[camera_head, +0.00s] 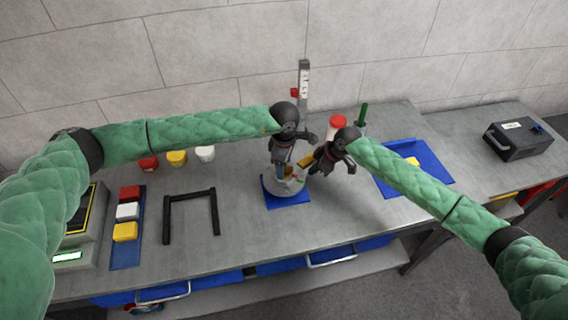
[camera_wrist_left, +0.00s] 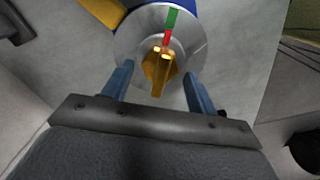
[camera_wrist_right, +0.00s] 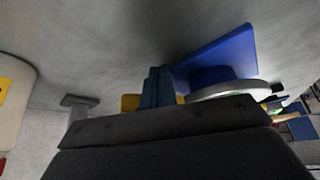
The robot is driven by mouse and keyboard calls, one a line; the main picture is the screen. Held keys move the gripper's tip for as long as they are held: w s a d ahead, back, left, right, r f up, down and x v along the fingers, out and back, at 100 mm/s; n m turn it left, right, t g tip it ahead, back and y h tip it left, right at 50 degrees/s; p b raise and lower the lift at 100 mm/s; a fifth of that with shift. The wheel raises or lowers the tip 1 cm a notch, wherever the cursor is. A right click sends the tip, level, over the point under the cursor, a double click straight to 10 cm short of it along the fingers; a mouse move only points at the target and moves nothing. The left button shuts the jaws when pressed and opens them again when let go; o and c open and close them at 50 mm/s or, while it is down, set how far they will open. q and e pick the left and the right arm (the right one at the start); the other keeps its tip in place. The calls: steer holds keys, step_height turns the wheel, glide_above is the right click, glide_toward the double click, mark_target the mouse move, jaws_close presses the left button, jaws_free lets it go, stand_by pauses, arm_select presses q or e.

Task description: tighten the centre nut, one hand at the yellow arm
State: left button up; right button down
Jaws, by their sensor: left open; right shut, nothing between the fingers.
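The hub dynamometer is a silver round hub (camera_head: 270,186) on a blue base plate (camera_head: 290,203) at the middle of the bench. In the left wrist view its disc (camera_wrist_left: 135,38) carries an orange-gold centre nut (camera_wrist_left: 155,72) and a green and red mark. My left gripper (camera_wrist_left: 159,74) is open above the hub, with one finger on each side of the nut. The yellow arm (camera_wrist_left: 103,10) juts from the disc. My right gripper (camera_wrist_right: 160,70) is shut and empty beside the yellow arm (camera_wrist_right: 130,102); I cannot tell whether they touch.
A dark frame (camera_head: 190,195) and a blue tray with coloured blocks (camera_head: 126,250) lie to the left. Behind stand a grey post (camera_head: 304,80), a red-capped jar (camera_head: 337,122) and several small pots. A blue tray (camera_head: 430,175) and a black box (camera_head: 518,142) are right.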

arm_select(q)
steer(key=shift+r, duration=3.75)
step_height(320, 180, up, 6)
steer(key=p, duration=0.6)
arm_select(e)
step_height(320, 180, up, 9)
steer(key=s+d, duration=0.1)
arm_select(q)
steer(key=shift+r, duration=0.1)
